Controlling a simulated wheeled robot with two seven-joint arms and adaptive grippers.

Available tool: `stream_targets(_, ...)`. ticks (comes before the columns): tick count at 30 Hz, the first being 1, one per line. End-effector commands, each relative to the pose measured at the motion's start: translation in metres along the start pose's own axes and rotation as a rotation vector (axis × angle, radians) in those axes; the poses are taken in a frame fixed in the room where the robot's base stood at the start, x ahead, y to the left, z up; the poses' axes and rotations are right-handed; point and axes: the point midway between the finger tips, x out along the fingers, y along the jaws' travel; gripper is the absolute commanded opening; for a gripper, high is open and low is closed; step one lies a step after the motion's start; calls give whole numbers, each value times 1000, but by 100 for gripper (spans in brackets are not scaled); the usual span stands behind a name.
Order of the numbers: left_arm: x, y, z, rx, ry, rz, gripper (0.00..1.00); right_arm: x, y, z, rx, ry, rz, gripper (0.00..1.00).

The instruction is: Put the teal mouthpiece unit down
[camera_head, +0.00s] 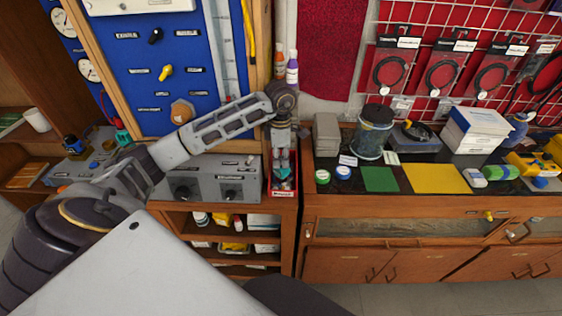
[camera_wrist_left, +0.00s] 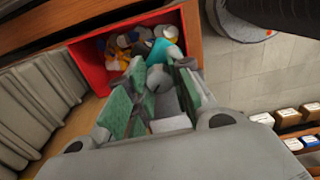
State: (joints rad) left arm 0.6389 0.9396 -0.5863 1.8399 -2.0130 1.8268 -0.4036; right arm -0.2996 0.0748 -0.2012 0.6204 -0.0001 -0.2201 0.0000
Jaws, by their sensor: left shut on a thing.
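My left gripper (camera_head: 283,174) points down over a small red bin (camera_head: 270,189) at the right end of the wooden bench. In the left wrist view, its green-padded fingers (camera_wrist_left: 160,78) are shut on the teal mouthpiece unit (camera_wrist_left: 163,51). Its grey part sits between the pads, and its teal part shows beyond them at the bin's opening. The red bin (camera_wrist_left: 92,66) holds several small mixed pieces. Whether the unit touches them, I cannot tell. In the head view the fingers largely hide the unit. My right gripper is not in view.
A grey box with knobs (camera_head: 222,180) stands left of the bin. The blue panel (camera_head: 150,70) rises behind. To the right, a dark counter holds a glass jar (camera_head: 372,132), a green mat (camera_head: 380,180) and a yellow mat (camera_head: 436,179). A gap separates bench and counter.

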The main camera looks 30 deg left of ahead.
Motion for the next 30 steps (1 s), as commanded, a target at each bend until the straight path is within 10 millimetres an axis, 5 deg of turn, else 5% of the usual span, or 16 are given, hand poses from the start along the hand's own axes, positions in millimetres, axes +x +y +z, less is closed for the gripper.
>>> stream_targets(7,18,2,0,0,-2,-1,0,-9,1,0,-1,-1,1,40)
stream_targets(24,26,4,0,1,-1,1,0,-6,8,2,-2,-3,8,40)
stream_targets(25,26,4,0,1,0,0,26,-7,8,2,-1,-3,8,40)
stream_targets(30,25,4,0,1,0,0,43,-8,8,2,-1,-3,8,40)
